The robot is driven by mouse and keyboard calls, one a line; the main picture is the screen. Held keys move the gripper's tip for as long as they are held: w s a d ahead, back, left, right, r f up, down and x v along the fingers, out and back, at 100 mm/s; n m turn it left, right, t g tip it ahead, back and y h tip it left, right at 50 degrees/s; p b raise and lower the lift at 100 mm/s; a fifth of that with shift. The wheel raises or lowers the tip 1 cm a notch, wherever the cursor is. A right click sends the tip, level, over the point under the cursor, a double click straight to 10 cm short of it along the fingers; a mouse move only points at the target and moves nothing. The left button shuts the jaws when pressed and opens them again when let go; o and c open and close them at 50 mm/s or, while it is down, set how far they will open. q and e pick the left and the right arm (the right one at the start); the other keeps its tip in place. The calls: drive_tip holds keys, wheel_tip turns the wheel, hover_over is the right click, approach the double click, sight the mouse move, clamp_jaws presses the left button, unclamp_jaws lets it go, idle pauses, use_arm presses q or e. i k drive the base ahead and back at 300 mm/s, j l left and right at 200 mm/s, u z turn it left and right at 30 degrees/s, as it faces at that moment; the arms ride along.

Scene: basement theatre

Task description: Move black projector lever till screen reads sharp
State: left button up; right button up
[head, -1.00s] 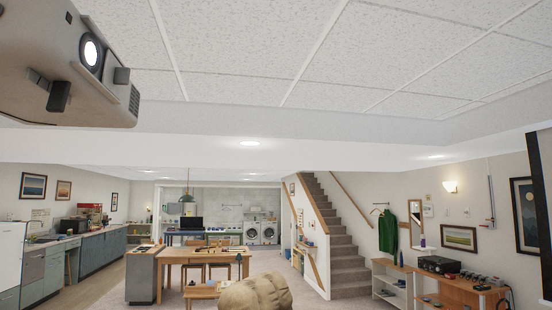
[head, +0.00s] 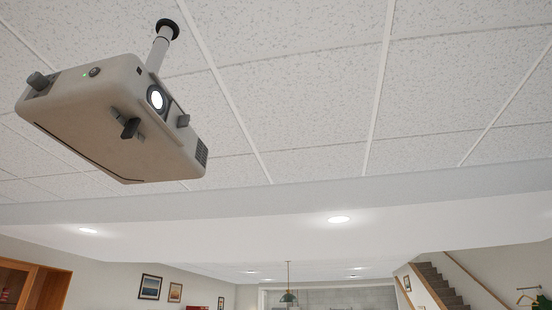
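The beige projector (head: 105,110) hangs from the ceiling on a short pole (head: 162,46) at the upper left of the head view. Its round lens (head: 156,98) glows white. A black lever (head: 131,128) sticks out below the lens from the front underside. Neither gripper is in view, and the screen is not in the picture.
White ceiling panels (head: 300,80) surround the projector, with open air around its body. A lower ceiling beam (head: 300,200) crosses the room beyond it.

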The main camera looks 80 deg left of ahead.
sight(129, 131)
drive_tip(key=i+u, duration=0.1)
drive_tip(key=u, duration=0.25)
drive_tip(key=i+u, duration=0.15)
drive_tip(key=u, duration=0.2)
drive_tip(key=i+u, duration=0.1)
drive_tip(key=u, duration=0.25)
